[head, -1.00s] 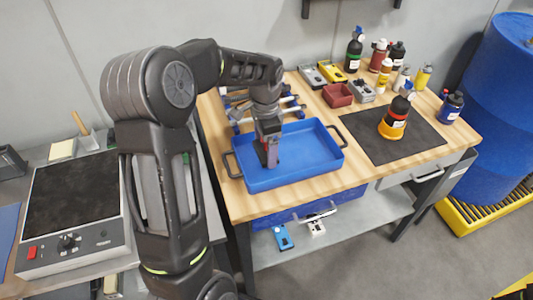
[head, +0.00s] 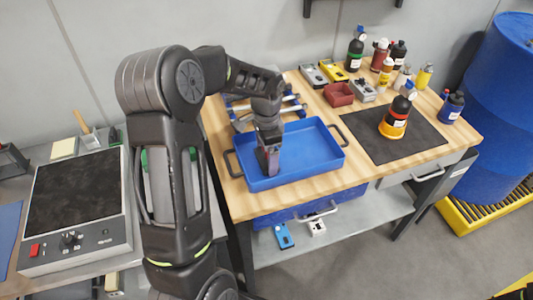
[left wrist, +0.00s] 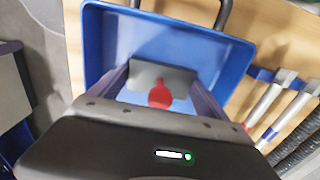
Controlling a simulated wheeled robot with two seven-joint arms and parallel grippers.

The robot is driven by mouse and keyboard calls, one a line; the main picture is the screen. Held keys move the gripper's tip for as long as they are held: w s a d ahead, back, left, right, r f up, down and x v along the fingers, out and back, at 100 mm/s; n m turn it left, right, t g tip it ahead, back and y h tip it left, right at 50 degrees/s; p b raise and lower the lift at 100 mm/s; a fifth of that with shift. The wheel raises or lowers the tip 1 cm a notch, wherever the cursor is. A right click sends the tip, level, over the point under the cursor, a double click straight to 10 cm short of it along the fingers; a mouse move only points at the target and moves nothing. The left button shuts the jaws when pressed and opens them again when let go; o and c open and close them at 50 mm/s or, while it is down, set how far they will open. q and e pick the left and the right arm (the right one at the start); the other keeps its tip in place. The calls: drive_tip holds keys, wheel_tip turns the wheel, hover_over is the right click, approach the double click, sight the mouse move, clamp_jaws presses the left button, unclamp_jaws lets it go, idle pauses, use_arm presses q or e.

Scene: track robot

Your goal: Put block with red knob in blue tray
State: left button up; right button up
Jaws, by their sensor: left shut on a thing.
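My left gripper (head: 269,162) points down over the left part of the blue tray (head: 318,152) on the wooden bench. In the left wrist view, it is shut on a grey block (left wrist: 165,74) with a red knob (left wrist: 159,97), held between the two fingers. The blue tray (left wrist: 106,42) shows behind the block there. The block is at the tray floor or just above it; I cannot tell if it touches. In the head view the gripper mostly hides the block. My right gripper is not in view.
Blue-handled tools (head: 292,105) lie behind the tray. A small red bin (head: 338,94) and several bottles stand at the back right. A bottle in an orange holder (head: 394,123) stands on a dark mat (head: 366,145). The tray's right part is empty.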

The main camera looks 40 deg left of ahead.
use_arm(q)
drive_tip(key=o, duration=1.9)
wheel_tip(320, 180, up, 12)
drive_tip(key=shift+r+b, duration=0.15)
drive_tip(key=shift+b, duration=0.25)
